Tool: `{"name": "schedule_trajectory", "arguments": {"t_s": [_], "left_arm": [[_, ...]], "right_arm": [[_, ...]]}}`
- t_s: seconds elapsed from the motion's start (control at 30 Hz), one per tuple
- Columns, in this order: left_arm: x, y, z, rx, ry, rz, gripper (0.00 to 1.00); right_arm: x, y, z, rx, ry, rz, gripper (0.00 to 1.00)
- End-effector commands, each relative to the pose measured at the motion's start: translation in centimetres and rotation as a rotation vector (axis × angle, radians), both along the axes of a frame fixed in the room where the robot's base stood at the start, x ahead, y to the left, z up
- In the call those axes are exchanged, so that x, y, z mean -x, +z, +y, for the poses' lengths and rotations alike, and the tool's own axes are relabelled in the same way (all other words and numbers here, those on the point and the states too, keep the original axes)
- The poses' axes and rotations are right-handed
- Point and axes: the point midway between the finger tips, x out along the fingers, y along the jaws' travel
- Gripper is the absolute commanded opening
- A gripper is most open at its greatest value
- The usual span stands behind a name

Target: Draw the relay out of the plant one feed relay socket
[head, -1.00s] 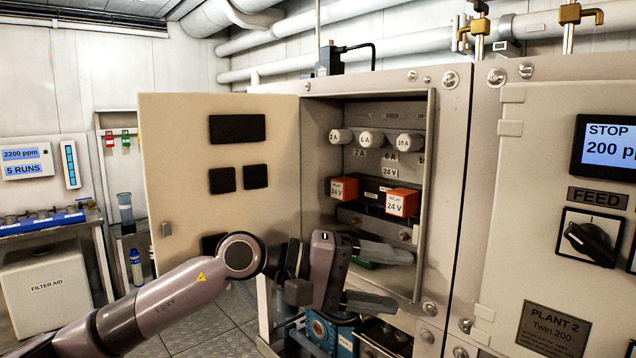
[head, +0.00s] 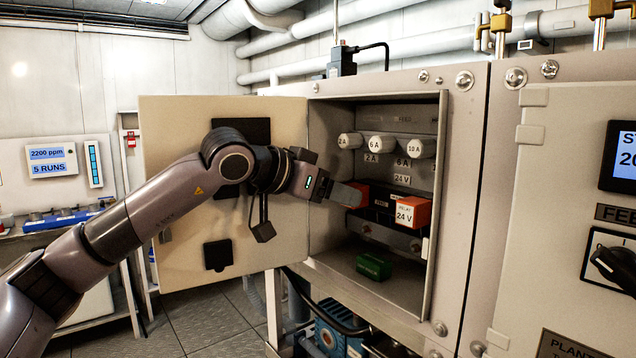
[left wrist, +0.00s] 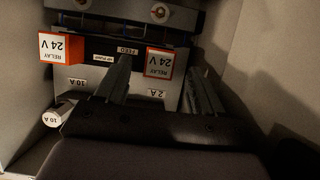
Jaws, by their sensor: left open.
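Two orange relays with white "RELAY 24 V" labels sit side by side in the open cabinet. In the head view the right one (head: 412,212) is clear; the left one (head: 361,191) is partly hidden by my left gripper (head: 345,193). The wrist view is upside down: the left relay appears at right (left wrist: 158,62), the other at left (left wrist: 58,47). A FEED label (left wrist: 128,50) shows beside the former. My left gripper (left wrist: 160,72) is open, its fingers on either side of that relay in the picture; contact cannot be told. My right gripper is out of view.
White fuse knobs (head: 382,144) stand above the relays. A green block (head: 373,266) lies on the cabinet floor. The open cabinet door (head: 290,235) is behind my left arm at left; the cabinet's right wall (head: 437,180) bounds the space.

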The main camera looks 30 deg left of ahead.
Motion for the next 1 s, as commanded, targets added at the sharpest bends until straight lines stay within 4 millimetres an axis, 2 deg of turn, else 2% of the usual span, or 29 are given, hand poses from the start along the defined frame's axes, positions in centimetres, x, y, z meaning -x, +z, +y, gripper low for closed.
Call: {"name": "schedule_trajectory", "arguments": {"t_s": [0.2, 0.53, 0.57, 0.6, 0.73, 0.83, 0.87, 0.9, 0.97, 1.0], "left_arm": [[-2.0, -0.8, -0.7, 0.002, -0.001, 0.001, 0.68], [-2.3, -1.1, -0.8, 0.001, -0.001, 0.000, 0.68], [-2.3, -1.1, -0.8, 0.001, -0.001, 0.000, 0.62], [-2.3, -1.1, -0.8, 0.001, -0.001, 0.000, 0.49], [-2.3, -1.1, -0.8, 0.002, -0.001, -0.001, 0.07], [-2.3, -1.0, -0.8, 0.002, 0.000, 0.000, 0.07], [-2.3, -1.0, -0.8, 0.002, 0.000, 0.000, 0.31], [-2.3, -1.0, -0.8, 0.002, 0.000, 0.000, 0.18], [-2.3, -1.0, -0.8, 0.002, 0.000, 0.000, 0.00], [-2.3, -1.0, -0.8, 0.003, 0.000, -0.001, 0.00]], "right_arm": [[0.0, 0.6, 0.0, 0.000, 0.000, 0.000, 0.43], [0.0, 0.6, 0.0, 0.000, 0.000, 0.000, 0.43], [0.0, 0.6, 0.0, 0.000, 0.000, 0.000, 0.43], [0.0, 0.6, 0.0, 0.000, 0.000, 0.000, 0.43], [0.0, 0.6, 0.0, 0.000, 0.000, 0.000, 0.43], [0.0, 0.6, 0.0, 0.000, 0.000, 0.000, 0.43], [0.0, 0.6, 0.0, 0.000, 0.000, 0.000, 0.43], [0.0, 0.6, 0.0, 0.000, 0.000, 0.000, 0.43], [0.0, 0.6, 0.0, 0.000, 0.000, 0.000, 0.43], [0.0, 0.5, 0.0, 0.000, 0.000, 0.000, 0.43]]}}
